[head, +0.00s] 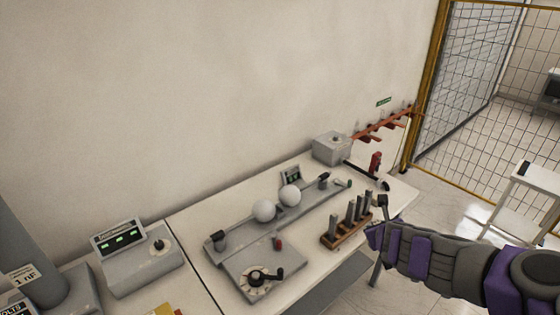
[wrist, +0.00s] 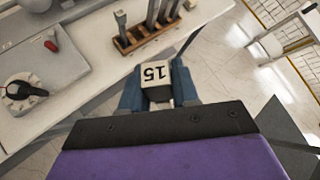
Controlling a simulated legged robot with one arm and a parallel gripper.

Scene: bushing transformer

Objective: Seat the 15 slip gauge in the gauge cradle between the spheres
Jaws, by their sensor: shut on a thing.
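My gripper (wrist: 157,90) is shut on the 15 slip gauge (wrist: 155,75), a pale block whose top reads "15" upside down in the wrist view. In the head view my gripper (head: 376,228) is at the table's front edge, just right of the wooden gauge rack (head: 338,238). Two pale spheres (head: 277,203) sit close together on the long grey bench fixture, left of and beyond my gripper. The gauge cradle between them is too small to make out.
The rack (wrist: 130,45) holds several upright gauges. A crank dial (head: 258,281) stands in front of the spheres with a red knob (head: 278,243) near it. A grey box (head: 332,148) and a rail with red hooks (head: 385,124) are at the back right. A meter box (head: 140,262) stands at left.

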